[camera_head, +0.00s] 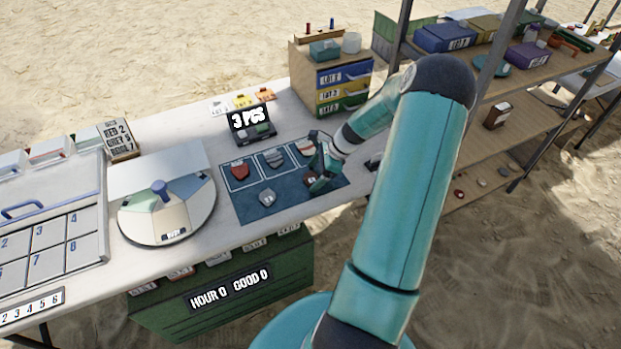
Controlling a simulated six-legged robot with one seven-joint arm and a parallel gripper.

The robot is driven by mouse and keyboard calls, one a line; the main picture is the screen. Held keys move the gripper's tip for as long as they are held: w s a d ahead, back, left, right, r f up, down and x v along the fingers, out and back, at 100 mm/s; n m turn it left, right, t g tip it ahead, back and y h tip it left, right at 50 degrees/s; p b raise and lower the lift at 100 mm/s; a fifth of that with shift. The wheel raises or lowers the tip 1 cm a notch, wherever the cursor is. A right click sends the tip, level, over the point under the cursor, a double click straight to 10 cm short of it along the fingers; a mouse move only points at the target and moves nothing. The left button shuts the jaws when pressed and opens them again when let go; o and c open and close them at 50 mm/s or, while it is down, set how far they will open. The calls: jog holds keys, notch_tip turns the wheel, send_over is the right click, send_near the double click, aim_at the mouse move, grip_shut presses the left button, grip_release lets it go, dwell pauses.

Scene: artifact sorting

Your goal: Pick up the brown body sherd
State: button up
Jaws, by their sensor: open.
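A blue mat (290,195) lies on the white table with outlined squares along its back. A small brown piece (311,181), likely the brown body sherd, shows partly at the mat's right part, mostly hidden by my gripper. My teal gripper (319,180) is low over it, with the jaws open. I cannot tell whether the fingers touch the piece or straddle it. A red sherd (239,170) is in the left square and a grey sherd (273,158) in the middle one. Another grey sherd (267,197) lies in front of them.
A round sorting dish (165,205) stands left of the mat, beside a numbered tray (50,240). A dark "3 PCS" sign (250,122) stands behind the mat. A wooden drawer box (330,80) is at the back right. Shelves (500,55) stand further right.

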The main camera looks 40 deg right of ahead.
jog(key=c, duration=1)
jog(key=shift+r, duration=0.1)
jog(key=shift+c, duration=0.2)
jog(key=shift+r, duration=0.6)
jog(key=s+a+r, duration=0.8)
jog(key=a+r, duration=0.3)
jog(key=shift+a+r, duration=0.3)
